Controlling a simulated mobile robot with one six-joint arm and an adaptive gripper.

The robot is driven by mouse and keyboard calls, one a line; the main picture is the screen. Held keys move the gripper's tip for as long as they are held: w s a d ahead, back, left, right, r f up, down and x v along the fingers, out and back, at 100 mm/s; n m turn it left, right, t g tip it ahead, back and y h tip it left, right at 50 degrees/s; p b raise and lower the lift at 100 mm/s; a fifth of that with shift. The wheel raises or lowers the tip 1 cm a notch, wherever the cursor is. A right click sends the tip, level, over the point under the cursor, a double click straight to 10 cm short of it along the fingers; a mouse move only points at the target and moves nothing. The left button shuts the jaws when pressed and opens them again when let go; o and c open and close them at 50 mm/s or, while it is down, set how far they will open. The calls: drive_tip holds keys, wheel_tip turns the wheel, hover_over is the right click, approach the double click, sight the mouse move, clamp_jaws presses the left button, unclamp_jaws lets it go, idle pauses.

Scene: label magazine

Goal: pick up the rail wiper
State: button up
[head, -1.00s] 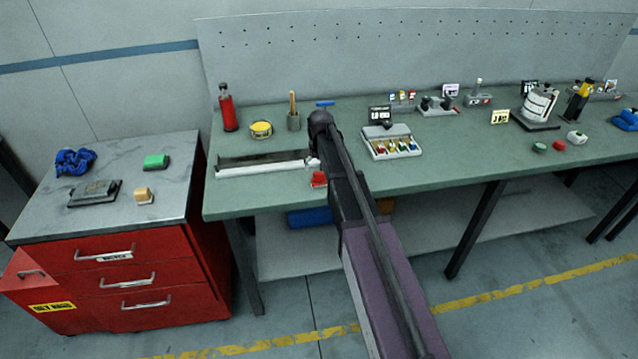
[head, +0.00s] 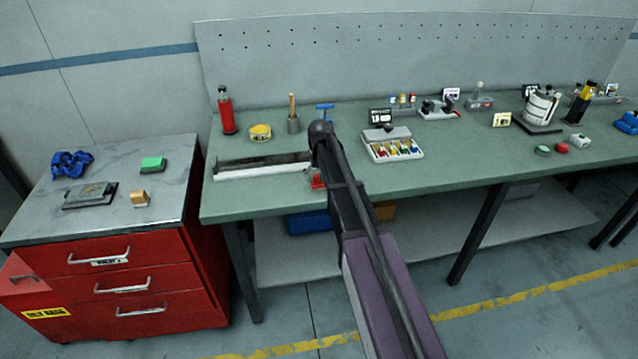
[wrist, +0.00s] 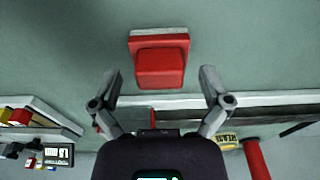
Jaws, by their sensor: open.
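The rail wiper looks to be the red block (wrist: 160,66) with a pale edge under it, on the green bench top at the upper middle of the wrist view. In the head view a small red part of it (head: 318,181) shows beside my arm, near the bench's front edge. My gripper (wrist: 161,77) is open and empty. Its two fingers point towards the block, one to each side, and do not appear to touch it. How high they are above the bench is hard to tell. In the head view my arm hides the gripper.
A long pale rail tray (head: 262,172) lies just left of the wiper. A red bottle (head: 226,112), yellow tin (head: 260,132) and grey cup (head: 293,124) stand behind it. A case of coloured pieces (head: 393,145) is to the right. Bench top in front of the tray is clear.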

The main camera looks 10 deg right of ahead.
drive_tip(key=c, duration=1.3)
drive_tip(key=shift+o, duration=0.2)
drive_tip(key=shift+r, duration=0.15)
wheel_tip(320, 180, up, 3)
drive_tip(key=p, duration=0.3)
drive_tip(key=s+d+r+p, duration=0.1)
drive_tip(key=s+d, duration=0.2)
drive_tip(key=s, duration=0.4)
drive_tip(key=s+d+p, duration=0.1)
drive_tip(key=s+d, duration=0.1)
drive_tip(key=s, duration=0.6)
drive_tip(key=shift+d+r, duration=0.35)
drive_tip(key=shift+d, duration=0.05)
drive_tip(key=o, duration=0.5)
drive_tip(key=c, duration=0.3)
drive_tip(key=shift+s, duration=0.1)
drive_tip(key=shift+c, duration=0.2)
